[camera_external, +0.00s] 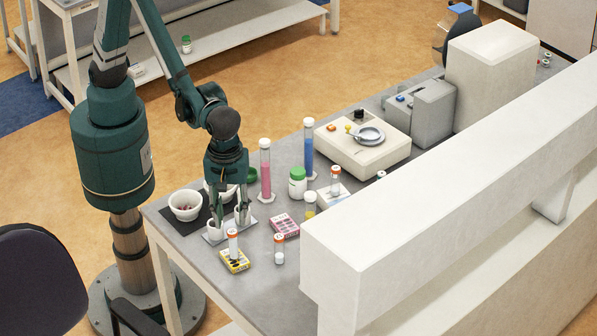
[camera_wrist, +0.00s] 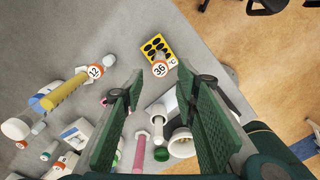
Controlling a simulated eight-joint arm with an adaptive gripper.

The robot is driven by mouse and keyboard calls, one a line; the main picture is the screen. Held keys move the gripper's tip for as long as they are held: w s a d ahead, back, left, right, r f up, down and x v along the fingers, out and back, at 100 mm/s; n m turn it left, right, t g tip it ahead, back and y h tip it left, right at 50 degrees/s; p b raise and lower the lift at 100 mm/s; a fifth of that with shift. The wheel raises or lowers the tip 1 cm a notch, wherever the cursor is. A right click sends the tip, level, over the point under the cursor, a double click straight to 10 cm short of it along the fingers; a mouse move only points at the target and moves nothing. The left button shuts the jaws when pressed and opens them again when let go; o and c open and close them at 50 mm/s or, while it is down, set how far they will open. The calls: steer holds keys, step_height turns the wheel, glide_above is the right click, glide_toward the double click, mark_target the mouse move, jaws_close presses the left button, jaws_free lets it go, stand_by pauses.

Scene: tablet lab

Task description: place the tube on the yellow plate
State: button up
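The yellow plate (camera_external: 236,264), with dark holes, lies near the bench's front corner; it also shows in the wrist view (camera_wrist: 146,42). An orange-capped white tube (camera_external: 233,243) stands upright on it, its cap marked 36 in the wrist view (camera_wrist: 160,68). A similar tube (camera_external: 279,250) stands on the bare bench to the right; a cap marked 12 (camera_wrist: 95,71) shows in the wrist view. Which tube the task means is unclear. My gripper (camera_external: 231,216) is open and empty, pointing down above and behind the plate. Its fingertips (camera_wrist: 159,80) are wide apart in the wrist view.
White holders (camera_external: 212,238) sit under my gripper, with a mortar bowl (camera_external: 185,205) on the left. A pink rack (camera_external: 285,224), pink cylinder (camera_external: 265,172), blue cylinder (camera_external: 309,147) and green-lidded jar (camera_external: 298,184) stand behind. A tall white shelf (camera_external: 420,170) borders the right.

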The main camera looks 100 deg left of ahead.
stand_by(0.4)
steer(key=w+a+r+m+t+h, duration=0.15)
steer(key=a+r+m, duration=0.25)
steer(key=a+r, duration=0.75)
steer(key=w+a+r+m+t, duration=0.15)
steer(key=a+r+m, duration=0.25)
steer(key=a, duration=1.4)
steer(key=s+a+r+m+t, duration=0.1)
steer(key=s+a+m, duration=0.4)
steer(key=a, duration=0.7)
steer(key=s+a+m+t+y, duration=0.1)
steer(key=s+a+m+t, duration=0.2)
steer(key=s+a, duration=0.6)
steer(key=a+m, duration=0.2)
steer(key=a, duration=0.2)
steer(key=shift+a+r, duration=0.15)
steer(key=shift+r, duration=0.2)
